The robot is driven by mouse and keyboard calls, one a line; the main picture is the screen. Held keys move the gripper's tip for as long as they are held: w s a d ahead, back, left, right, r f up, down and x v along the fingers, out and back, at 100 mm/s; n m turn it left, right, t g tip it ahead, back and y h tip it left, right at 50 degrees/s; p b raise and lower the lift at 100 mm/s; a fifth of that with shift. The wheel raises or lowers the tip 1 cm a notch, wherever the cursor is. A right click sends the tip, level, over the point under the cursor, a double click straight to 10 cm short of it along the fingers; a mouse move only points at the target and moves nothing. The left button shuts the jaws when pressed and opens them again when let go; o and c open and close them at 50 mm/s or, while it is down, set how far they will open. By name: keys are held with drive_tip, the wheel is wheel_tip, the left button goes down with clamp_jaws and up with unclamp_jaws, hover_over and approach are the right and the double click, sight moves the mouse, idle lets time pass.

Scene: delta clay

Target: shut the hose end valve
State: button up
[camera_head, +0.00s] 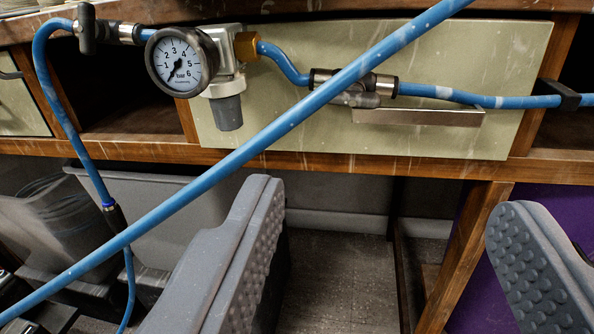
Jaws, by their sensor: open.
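A valve (352,88) with dark and metal collars and a small grey handle sits in the blue hose (455,94) in front of a pale drawer. A diagonal blue hose (258,137) crosses the view and partly covers the valve body. I cannot tell whether the valve is open or shut. I cannot tell which one is the hose end valve. My gripper (385,200) is open and empty, its grey padded fingers apart below the valve and touching nothing visible.
A pressure gauge (182,62) and regulator with a brass fitting (246,46) are left of the valve. A metal drawer handle (418,117) is just below it. A wooden bench rail (400,166) and leg (466,255) frame the dark space beneath. A grey bin (150,205) stands at left.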

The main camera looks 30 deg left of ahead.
drive_tip(key=f, duration=0.1)
drive_tip(key=b, duration=0.2)
approach(354, 102)
drive_tip(key=x, duration=0.8)
idle(0.3)
drive_tip(key=c, duration=1)
